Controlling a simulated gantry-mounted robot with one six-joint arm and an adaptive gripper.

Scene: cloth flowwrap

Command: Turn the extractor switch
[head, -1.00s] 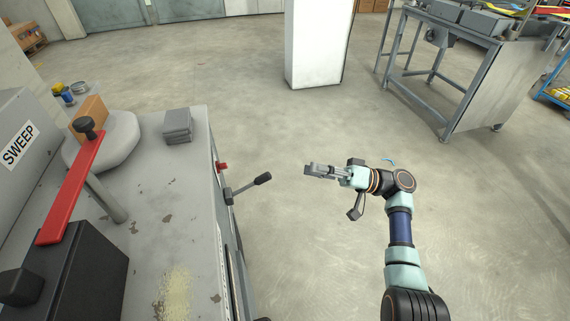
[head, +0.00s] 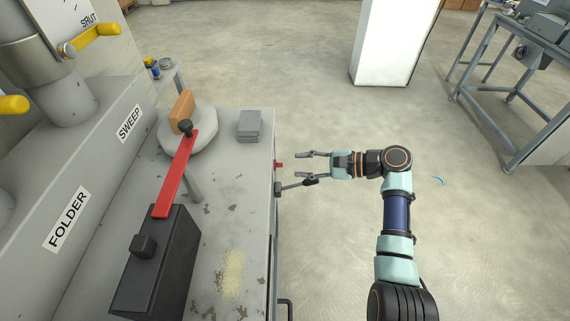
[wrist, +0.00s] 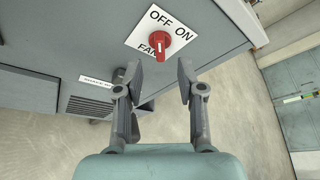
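The extractor switch is a red rotary knob (wrist: 159,43) on a white plate (wrist: 140,34) marked OFF, ON and FAN, on the machine's grey side panel. In the head view the red knob (head: 279,165) juts from the machine's right side. My gripper (head: 305,167) is beside that side, its fingers pointing left at the knob. In the wrist view my gripper (wrist: 160,75) is open and empty, with the knob ahead of the gap between its fingertips. The fingers look apart from the knob.
A lever with a black handle (head: 311,182) sticks out from the machine's side close to my lower finger. The machine top (head: 225,210) carries a red bar (head: 175,175) and a grey block (head: 249,124).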

